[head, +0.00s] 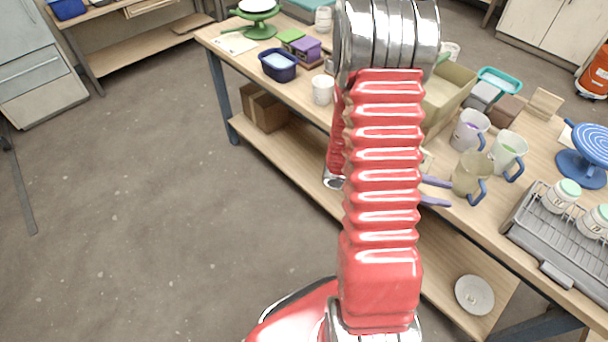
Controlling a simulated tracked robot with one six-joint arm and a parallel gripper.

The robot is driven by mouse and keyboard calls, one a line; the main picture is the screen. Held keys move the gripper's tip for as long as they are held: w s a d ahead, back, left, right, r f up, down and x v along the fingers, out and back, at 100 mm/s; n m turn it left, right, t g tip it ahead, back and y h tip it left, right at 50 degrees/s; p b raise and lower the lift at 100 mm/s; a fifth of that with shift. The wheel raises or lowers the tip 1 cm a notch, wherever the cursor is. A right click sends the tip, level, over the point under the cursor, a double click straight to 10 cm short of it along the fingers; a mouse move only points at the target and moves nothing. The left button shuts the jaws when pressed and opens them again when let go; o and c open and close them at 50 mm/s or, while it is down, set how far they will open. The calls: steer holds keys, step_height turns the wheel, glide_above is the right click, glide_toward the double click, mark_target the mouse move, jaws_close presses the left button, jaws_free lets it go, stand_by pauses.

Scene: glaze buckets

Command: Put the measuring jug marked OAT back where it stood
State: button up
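Three translucent measuring jugs with blue-grey handles stand on the workbench. One shows purple inside (468,130), one shows green (508,150), and the nearest is beige (469,172). No OAT mark is readable on any of them. My gripper (443,194) is mostly hidden behind my red arm. Two purple fingers stick out to the right of the arm, apart from each other, pointing toward the beige jug. Nothing shows between their tips. I cannot tell whether a finger touches the jug.
The workbench (300,90) also holds a wire rack (575,235) with white-green jars, a blue turntable (585,150), a box (448,95), brown and grey blocks, a white cup (322,90) and a navy tub (278,65). Floor at left is clear.

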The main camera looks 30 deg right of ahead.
steer(key=w+a+r+m+t+y, duration=0.2)
steer(key=w+a+r+t+y, duration=0.1)
steer(key=a, duration=0.9)
steer(key=w+a+r+m+t+y, duration=0.2)
steer(key=w+a+r+t+y, duration=0.2)
steer(key=a+r+t, duration=0.3)
steer(key=w+a+r+m+t+y, duration=0.2)
steer(key=w+a+r+t+y, duration=0.2)
steer(key=a, duration=1.3)
step_height(320, 180, up, 4)
steer(key=shift+a+f+m+t+y, duration=0.2)
steer(key=shift+a+m+t+y, duration=0.15)
steer(key=shift+t+y, duration=0.5)
